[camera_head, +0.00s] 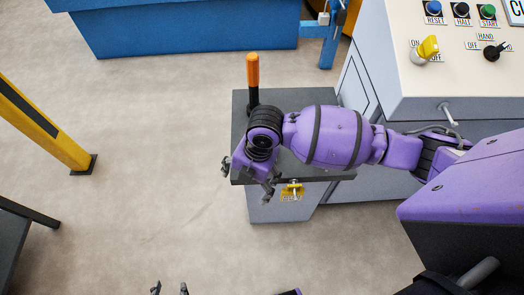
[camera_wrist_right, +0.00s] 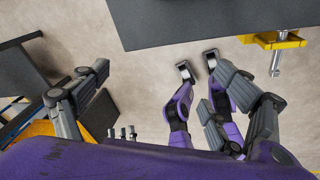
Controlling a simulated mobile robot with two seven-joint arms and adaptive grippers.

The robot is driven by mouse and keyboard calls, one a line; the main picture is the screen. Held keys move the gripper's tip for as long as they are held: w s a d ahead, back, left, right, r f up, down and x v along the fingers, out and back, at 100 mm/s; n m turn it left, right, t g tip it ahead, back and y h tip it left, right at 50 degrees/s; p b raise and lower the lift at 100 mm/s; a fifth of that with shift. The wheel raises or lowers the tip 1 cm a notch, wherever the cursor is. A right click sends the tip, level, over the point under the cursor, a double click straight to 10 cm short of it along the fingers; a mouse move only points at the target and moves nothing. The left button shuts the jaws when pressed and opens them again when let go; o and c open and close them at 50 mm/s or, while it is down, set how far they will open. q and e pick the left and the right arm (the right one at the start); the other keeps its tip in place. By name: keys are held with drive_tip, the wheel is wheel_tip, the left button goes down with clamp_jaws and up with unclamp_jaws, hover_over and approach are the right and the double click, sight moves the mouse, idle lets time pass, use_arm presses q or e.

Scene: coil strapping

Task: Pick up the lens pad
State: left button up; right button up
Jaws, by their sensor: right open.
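I cannot make out the lens pad in either view. My right gripper (camera_head: 247,180) hangs over the front left corner of a small dark-topped stand (camera_head: 335,100) in the head view. Its fingers are spread and nothing shows between them. In the right wrist view its fingers stand apart at the left and right. My own wrist and forearm cover part of the stand top. Only the tips of my left gripper (camera_head: 169,289) show at the bottom edge of the head view, too little to judge their state.
A yellow bracket with a screw (camera_head: 291,191) sits on the stand's front edge, also in the wrist view (camera_wrist_right: 272,40). An orange-handled lever (camera_head: 252,72) rises at the back left. A control console (camera_head: 440,70) stands right, a yellow post (camera_head: 45,125) left. Floor left of the stand is clear.

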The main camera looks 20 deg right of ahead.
drive_tip(key=w+d+r+n, duration=0.1)
drive_tip(key=w+d+r, duration=0.1)
drive_tip(key=w+d+r+n+h, duration=0.1)
drive_tip(key=w+d+r+n, duration=0.1)
drive_tip(key=w, duration=0.1)
drive_tip(key=w+d+r+n+h, duration=0.1)
drive_tip(key=w+d+r, duration=0.1)
drive_tip(key=w+d, duration=0.1)
drive_tip(key=shift+w+d+r+n, duration=0.1)
drive_tip(key=shift+r+n, duration=0.1)
drive_tip(key=shift+n, duration=0.2)
drive_tip(key=f, duration=0.7)
drive_tip(key=shift+w+d+f, duration=0.15)
drive_tip(key=shift+w+f, duration=0.05)
drive_tip(key=shift+w, duration=0.15)
drive_tip(key=shift+c, duration=0.5)
drive_tip(key=shift+r, duration=0.1)
drive_tip(key=c, duration=1.1)
